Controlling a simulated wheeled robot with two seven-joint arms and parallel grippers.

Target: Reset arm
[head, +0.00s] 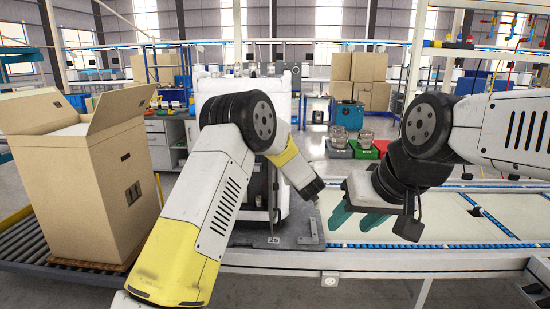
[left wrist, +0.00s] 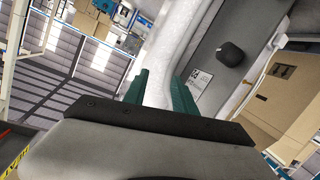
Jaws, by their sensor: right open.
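My right gripper (head: 357,218) comes in from the right in the head view. Its two teal fingers are apart, with nothing between them, above the pale table with blue-edged rails. My left arm (head: 240,160) rises from the lower left, bends at a dark joint and points down to the right. Its gripper end is near the white machine, and its fingers cannot be made out there. In the left wrist view my left gripper (left wrist: 160,92) shows two teal fingers apart. A white surface lies behind the gap, and I see nothing held.
An open cardboard box (head: 80,180) stands on a roller conveyor (head: 25,240) at the left. A white machine (head: 215,88) stands behind my left arm. The blue-edged conveyor table (head: 450,222) runs below my right gripper. Stacked cartons (head: 360,75) are farther back.

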